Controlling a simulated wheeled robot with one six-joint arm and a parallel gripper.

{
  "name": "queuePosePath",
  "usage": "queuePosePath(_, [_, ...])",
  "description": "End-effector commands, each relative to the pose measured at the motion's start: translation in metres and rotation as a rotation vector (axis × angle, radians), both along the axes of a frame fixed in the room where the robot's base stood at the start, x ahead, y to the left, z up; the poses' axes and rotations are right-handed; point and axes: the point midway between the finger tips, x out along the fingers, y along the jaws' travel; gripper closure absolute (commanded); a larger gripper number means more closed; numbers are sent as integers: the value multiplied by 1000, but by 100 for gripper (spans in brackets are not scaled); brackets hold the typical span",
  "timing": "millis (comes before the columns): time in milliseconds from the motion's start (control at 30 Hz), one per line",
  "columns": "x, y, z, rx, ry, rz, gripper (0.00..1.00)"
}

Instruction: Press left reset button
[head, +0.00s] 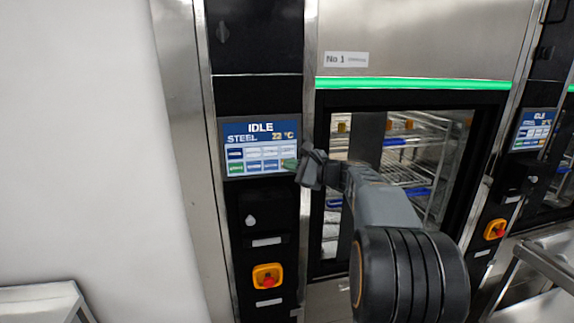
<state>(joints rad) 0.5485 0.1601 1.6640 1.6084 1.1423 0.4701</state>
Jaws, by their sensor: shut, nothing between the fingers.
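The left control panel screen (260,147) is on the left washer and reads "IDLE", "STEEL" and "22 °C" above rows of small touch buttons. The lower row includes a green button at the left and another green patch (289,164) at the right edge. My gripper (302,167) is shut and empty in front of the screen's lower right corner, close to that green patch. I cannot tell whether it touches the screen. Below the panel is a red knob on a yellow plate (267,277). Which of these is the reset button is not legible.
The washer's glass door (400,160) shows racks inside, under a green light strip (410,84). A second washer at the right has its own screen (535,130) and red-yellow knob (495,229). A metal table (545,255) stands at the lower right.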

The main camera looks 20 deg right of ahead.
Motion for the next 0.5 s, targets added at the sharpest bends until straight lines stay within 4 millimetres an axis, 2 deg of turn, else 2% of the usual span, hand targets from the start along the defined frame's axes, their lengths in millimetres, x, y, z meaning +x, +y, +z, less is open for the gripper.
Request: queuePosePath(500, [-15,3,0,-1,-1,-1,100])
